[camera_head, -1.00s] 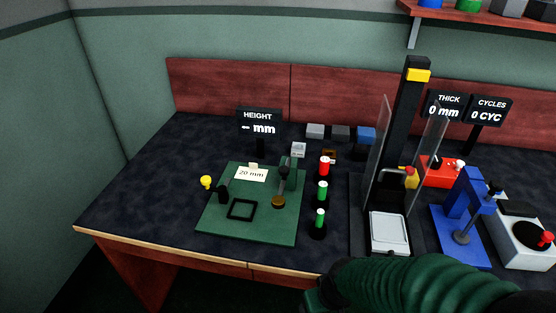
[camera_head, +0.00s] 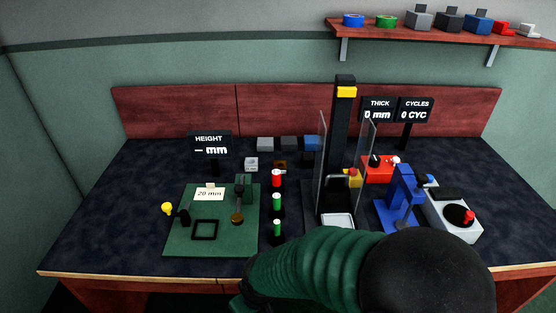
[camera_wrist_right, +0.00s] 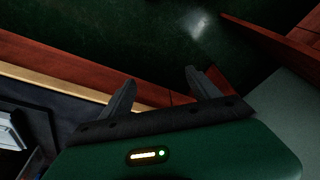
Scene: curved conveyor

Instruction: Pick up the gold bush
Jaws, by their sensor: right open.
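A small brown-gold piece (camera_head: 280,164), which looks like the gold bush, lies on the dark bench top in the head view, right of a light grey block and behind the red-topped post. A round gold-brown part (camera_head: 237,217) sits under the gauge on the green plate. My right gripper (camera_wrist_right: 160,76) is open and empty in the wrist view, over the bench's front edge and the dark floor. In the head view my right arm enters at the bottom, well in front of the gold piece. My left gripper is out of view.
The green gauge plate (camera_head: 180,243) lies left of several red- and green-topped posts (camera_head: 277,202). A press with clear side shields (camera_head: 321,150) stands to their right. A blue stand (camera_head: 403,190) is further right. The bench's left side is bare.

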